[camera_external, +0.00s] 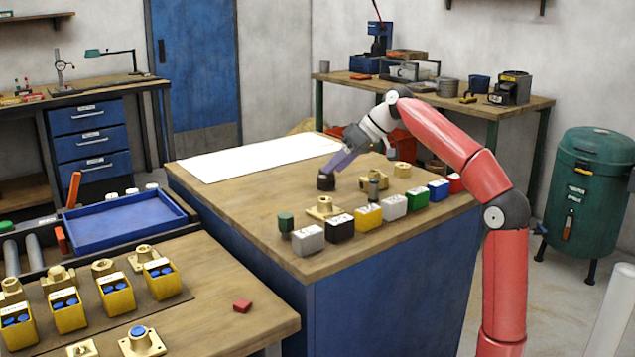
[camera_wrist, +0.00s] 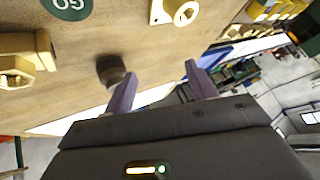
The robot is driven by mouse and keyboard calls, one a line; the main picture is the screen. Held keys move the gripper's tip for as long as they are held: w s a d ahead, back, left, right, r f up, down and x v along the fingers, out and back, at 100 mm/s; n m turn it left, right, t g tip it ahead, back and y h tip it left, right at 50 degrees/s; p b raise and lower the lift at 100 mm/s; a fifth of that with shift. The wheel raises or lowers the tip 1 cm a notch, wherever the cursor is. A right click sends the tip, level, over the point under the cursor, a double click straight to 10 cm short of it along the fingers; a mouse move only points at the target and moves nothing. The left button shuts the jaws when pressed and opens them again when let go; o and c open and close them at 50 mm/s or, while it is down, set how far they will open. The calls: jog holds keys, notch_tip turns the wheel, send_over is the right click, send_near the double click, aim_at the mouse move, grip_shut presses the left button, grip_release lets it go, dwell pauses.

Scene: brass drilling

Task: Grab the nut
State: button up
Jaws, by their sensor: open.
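My gripper (camera_wrist: 160,70) is open in the wrist view, with nothing between its purple fingers. It also shows low over the middle table in the external view (camera_external: 333,168). A short dark round piece (camera_wrist: 113,72) stands just beside the left finger; it is the dark piece (camera_external: 326,182) by the fingertips outside. A brass fitting with a hexagonal end (camera_wrist: 18,68) lies at the left edge of the wrist view, partly cut off. A brass ring-shaped piece (camera_external: 403,169) sits right of my gripper. I cannot tell which piece is the nut.
A brass flange (camera_external: 324,208) and a green cylinder (camera_external: 286,222) stand toward the table's near side. A row of coloured blocks (camera_external: 368,217) lines the right edge. A white sheet (camera_external: 262,157) covers the back left. A blue tray (camera_external: 125,222) lies on the left bench.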

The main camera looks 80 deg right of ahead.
jog(key=s+d+m+g+h, duration=0.1)
jog(key=s+d+m+h, duration=0.1)
jog(key=s+d, duration=1.1)
jog(key=m+g+h, duration=0.1)
jog(key=m, duration=0.1)
send_near(405, 165)
jog(key=w, duration=0.2)
jog(key=shift+g, duration=0.3)
jog(key=x, duration=0.5)
jog(key=s+b+x, duration=0.1)
jog(key=x, duration=0.1)
jog(key=shift+f, duration=0.7)
jog(key=shift+w+d+f, duration=0.1)
jog(key=shift+w+f, duration=0.1)
jog(key=shift+w, duration=0.05)
jog(key=shift+c, duration=0.2)
jog(key=c, duration=1)
